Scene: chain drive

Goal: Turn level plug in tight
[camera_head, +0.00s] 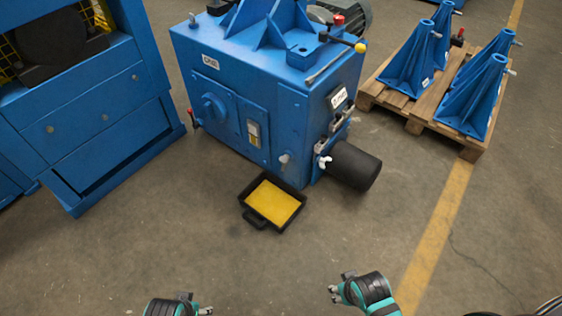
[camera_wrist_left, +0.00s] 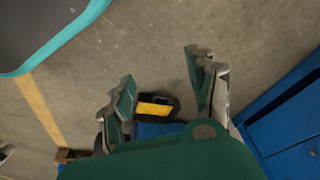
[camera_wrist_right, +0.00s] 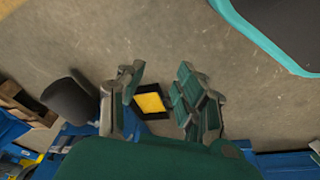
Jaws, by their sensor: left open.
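The blue gearbox housing (camera_head: 235,82) stands ahead of me on the floor. Small fittings show on it: a light grey one (camera_head: 284,158) low on the front face and a white one (camera_head: 325,162) near the lower corner beside a black cylinder. I cannot tell which fitting is the level plug or how far it is screwed in. My left gripper (camera_head: 203,307) is at the bottom edge, open and empty; its spread fingers show in the left wrist view (camera_wrist_left: 160,78). My right gripper (camera_head: 334,288) is open and empty, well short of the housing.
A black tray (camera_head: 246,213) with yellow content lies before the housing. The black cylinder (camera_head: 354,166) juts out at the housing's right. A blue cabinet (camera_head: 95,110) with an open drawer stands left. A wooden pallet (camera_head: 399,103) with blue brackets is right. The near floor is clear.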

